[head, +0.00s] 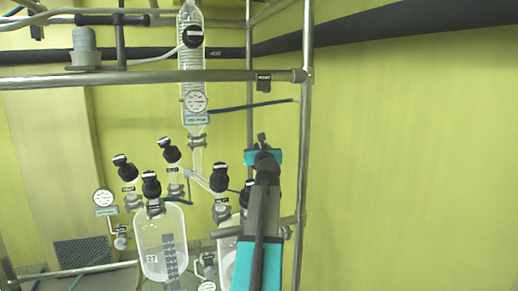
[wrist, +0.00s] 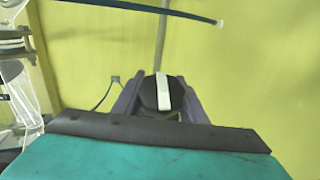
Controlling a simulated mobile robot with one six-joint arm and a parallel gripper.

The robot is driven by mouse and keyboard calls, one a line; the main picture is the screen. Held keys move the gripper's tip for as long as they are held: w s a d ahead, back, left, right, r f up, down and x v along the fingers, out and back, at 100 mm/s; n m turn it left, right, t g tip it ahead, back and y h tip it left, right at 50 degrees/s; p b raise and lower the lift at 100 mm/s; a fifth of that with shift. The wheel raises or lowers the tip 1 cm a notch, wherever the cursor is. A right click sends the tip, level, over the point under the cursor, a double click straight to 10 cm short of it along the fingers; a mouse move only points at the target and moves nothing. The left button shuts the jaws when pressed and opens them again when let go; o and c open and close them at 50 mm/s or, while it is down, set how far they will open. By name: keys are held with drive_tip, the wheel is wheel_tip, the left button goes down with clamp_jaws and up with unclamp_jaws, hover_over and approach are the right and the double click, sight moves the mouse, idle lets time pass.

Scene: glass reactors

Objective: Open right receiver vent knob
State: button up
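In the wrist view a round black knob (wrist: 163,93) with a white stripe running up its face sits between the two grey fingers of my gripper (wrist: 161,98). The fingers flank it closely on both sides; I cannot tell whether they press on it. In the head view my gripper (head: 263,146) points away at the right of the glassware, and the arm hides what lies behind it. The right receiver (head: 226,240) is mostly covered by my arm, with only its left part showing.
The left receiver (head: 150,232) hangs left of my arm, under several black knobs such as this one (head: 151,186). A steel post (head: 304,150) stands close to the right of my gripper. A dark blue hose (wrist: 180,10) crosses the top of the wrist view. The yellow wall at right is bare.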

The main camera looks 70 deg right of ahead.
drive_tip(key=c, duration=0.5)
drive_tip(key=shift+f+n+t+b, duration=0.15)
drive_tip(key=shift+n+t+b, duration=0.3)
drive_tip(key=shift+b, duration=0.75)
drive_tip(key=n+t+y+b, duration=0.1)
drive_tip(key=b, duration=0.1)
drive_tip(key=n+t+y+b, duration=0.1)
drive_tip(key=b, duration=0.1)
drive_tip(key=shift+w+n, duration=0.25)
drive_tip(key=shift+n, duration=0.1)
drive_tip(key=shift+a+n+t+y+b, duration=0.1)
drive_tip(key=shift+n+t+y+b, duration=0.45)
drive_tip(key=shift+b, duration=0.3)
drive_tip(key=shift+w+a+n+t+y+b, duration=0.25)
drive_tip(key=shift+n+t+y+b, duration=0.25)
drive_tip(key=shift+n, duration=0.45)
drive_tip(key=o, duration=1.1)
